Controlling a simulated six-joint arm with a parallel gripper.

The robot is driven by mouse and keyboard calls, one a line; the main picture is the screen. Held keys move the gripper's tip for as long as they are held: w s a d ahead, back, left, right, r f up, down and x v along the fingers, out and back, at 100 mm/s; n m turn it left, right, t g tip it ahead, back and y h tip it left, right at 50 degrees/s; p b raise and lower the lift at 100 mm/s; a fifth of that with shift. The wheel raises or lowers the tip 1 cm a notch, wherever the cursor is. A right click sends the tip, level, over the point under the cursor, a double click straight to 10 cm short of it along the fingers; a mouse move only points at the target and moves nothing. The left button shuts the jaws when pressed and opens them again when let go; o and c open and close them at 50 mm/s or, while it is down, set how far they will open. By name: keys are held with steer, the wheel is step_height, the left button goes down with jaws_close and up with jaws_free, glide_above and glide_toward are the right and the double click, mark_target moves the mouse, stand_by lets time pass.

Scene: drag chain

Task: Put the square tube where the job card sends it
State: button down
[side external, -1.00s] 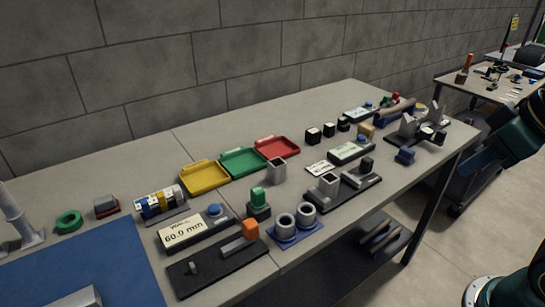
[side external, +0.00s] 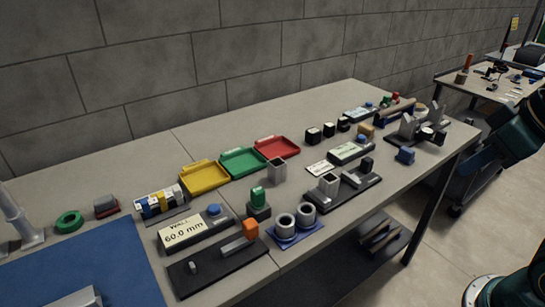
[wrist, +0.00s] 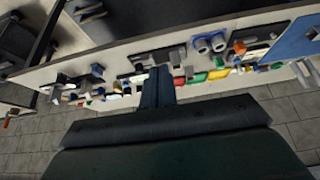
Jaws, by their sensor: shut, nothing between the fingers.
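A grey square tube (side external: 277,171) stands upright on the table, in front of the red tray, in the side view. A similar square hollow piece (side external: 328,185) stands on a black fixture to its right. A small white card (side external: 320,168) lies behind that fixture; its text is too small to read, and I cannot tell if it is the job card. A display (side external: 184,232) reads "WALL 60.0 mm". In the wrist view my gripper (wrist: 157,88) has its fingers together and empty, apart from the table items. The side view does not show the fingers.
Yellow (side external: 205,177), green (side external: 243,161) and red (side external: 278,148) trays stand in a row. Two grey rings (side external: 295,221) sit on a blue plate. A black base with an orange block (side external: 250,229) is at the front edge. A blue mat (side external: 80,270) covers the left end.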

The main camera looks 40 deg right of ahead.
steer(key=c, duration=2.2)
jaws_free()
steer(key=c, duration=0.9)
jaws_free()
steer(key=shift+w, duration=0.1)
steer(key=n+g, duration=0.6)
steer(key=n, duration=1.2)
glide_above(328, 186)
steer(key=w+d, duration=0.1)
steer(key=d, duration=0.1)
step_height(328, 186, down, 7)
steer(key=shift+w+f, duration=0.15)
steer(key=shift+f, duration=0.05)
steer(key=shift+f, duration=4.3)
